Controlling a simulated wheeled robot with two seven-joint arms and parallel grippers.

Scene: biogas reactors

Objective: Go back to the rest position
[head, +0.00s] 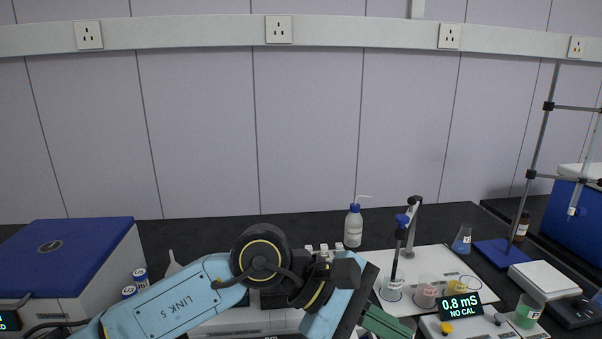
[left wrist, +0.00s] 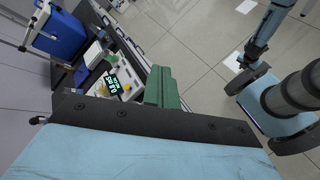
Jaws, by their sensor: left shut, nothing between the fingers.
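My left arm reaches in from the left in the head view, low across the bench. My left gripper (head: 386,322) has green fingers at the bottom edge, partly cut off, in front of the meter. In the left wrist view its green fingers (left wrist: 161,88) are together with nothing between them, above the gap between bench and floor. Blue and black arm links show at the right of the left wrist view; no right gripper can be made out there.
A conductivity meter (head: 461,307) reads 0.8 mS, NO CAL. Behind it are beakers (head: 427,291) and a probe stand (head: 412,225). A wash bottle (head: 353,226), a flask (head: 462,239) and a burette stand (head: 503,252) stand further back. A blue-lidded box (head: 68,245) is at left.

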